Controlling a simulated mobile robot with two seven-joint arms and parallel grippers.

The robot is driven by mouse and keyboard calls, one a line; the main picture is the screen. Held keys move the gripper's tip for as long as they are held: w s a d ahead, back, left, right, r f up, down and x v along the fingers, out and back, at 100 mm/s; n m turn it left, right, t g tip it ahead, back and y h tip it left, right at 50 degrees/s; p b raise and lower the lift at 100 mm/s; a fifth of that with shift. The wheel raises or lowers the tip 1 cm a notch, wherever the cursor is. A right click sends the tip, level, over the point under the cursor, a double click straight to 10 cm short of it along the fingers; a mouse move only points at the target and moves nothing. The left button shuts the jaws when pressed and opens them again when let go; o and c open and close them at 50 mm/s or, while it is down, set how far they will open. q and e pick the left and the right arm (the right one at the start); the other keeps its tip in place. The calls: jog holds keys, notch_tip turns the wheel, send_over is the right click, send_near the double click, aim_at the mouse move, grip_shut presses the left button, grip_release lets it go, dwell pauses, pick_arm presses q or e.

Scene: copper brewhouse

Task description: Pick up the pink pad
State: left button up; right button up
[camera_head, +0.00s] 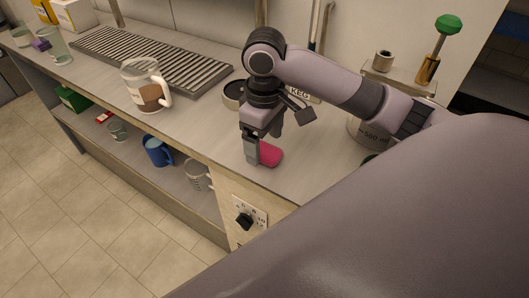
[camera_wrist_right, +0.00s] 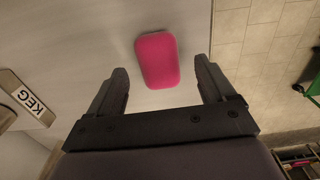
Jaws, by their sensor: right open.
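The pink pad (camera_head: 269,155) lies flat on the counter near its front edge, partly hidden behind my right gripper in the head view. In the right wrist view the pink pad (camera_wrist_right: 158,60) is a rounded rectangle just beyond the fingertips, roughly centred between them. My right gripper (camera_head: 251,158) points down over the counter beside the pad. My left gripper is in neither view.
A glass mug with a brown label (camera_head: 147,88) stands on the counter left of my right arm. A KEG sign (camera_wrist_right: 27,97) and a round tin (camera_head: 233,96) are close to the gripper. A metal drip grate (camera_head: 150,57) lies farther back. The shelf below holds a blue mug (camera_head: 157,152).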

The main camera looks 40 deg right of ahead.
aim_at(265, 148)
notch_tip(265, 148, down, 2)
jog(key=shift+f, duration=0.1)
jog(key=c, duration=1.1)
jog(key=shift+c, duration=0.2)
notch_tip(265, 148, up, 20)
jog(key=p, duration=0.6)
